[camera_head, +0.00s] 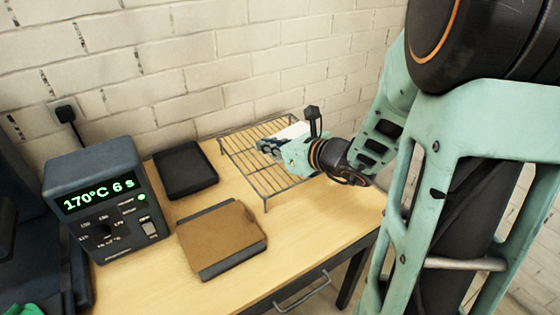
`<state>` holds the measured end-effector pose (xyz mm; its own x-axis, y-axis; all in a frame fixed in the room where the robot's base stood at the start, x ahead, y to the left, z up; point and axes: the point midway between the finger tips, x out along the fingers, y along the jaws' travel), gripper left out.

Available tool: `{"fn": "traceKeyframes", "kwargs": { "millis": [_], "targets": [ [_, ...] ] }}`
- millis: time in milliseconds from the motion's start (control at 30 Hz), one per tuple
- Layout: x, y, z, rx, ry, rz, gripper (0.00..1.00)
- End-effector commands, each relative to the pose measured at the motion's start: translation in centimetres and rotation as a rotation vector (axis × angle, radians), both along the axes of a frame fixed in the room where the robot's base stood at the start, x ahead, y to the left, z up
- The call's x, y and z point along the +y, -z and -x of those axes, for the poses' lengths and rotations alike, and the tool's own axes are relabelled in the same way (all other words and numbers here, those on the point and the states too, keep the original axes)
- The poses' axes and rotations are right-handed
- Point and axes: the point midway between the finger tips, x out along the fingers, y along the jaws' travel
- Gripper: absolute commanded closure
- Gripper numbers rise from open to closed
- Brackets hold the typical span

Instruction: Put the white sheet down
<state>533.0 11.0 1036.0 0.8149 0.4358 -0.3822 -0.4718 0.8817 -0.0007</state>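The white sheet (293,131) shows as a small pale patch just behind my gripper, over the wire rack (252,168). My gripper (266,147) reaches in from the right, low over the rack, with its fingers pointing left. The gripper body hides part of the sheet. I cannot tell whether the sheet touches the rack or is between the fingers. The fingers are too small here to show whether they are open or shut.
A control box (98,198) reading 170°C 6 s stands at the left. A black pad (185,170) and a brown-topped board (222,238) lie on the wooden table (315,225). A brick wall is behind. The table front is clear.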

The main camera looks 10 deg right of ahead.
Motion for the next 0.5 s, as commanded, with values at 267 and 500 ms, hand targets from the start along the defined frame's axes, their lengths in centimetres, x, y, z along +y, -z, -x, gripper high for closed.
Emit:
{"fn": "traceKeyframes", "kwargs": {
  "millis": [267, 500],
  "targets": [
    [0.4, 0.4, 1.2, -0.003, 0.144, 0.001, 1.0],
    [0.0, 0.8, 0.7, 0.003, 0.178, 0.0, 1.0]
  ]
}}
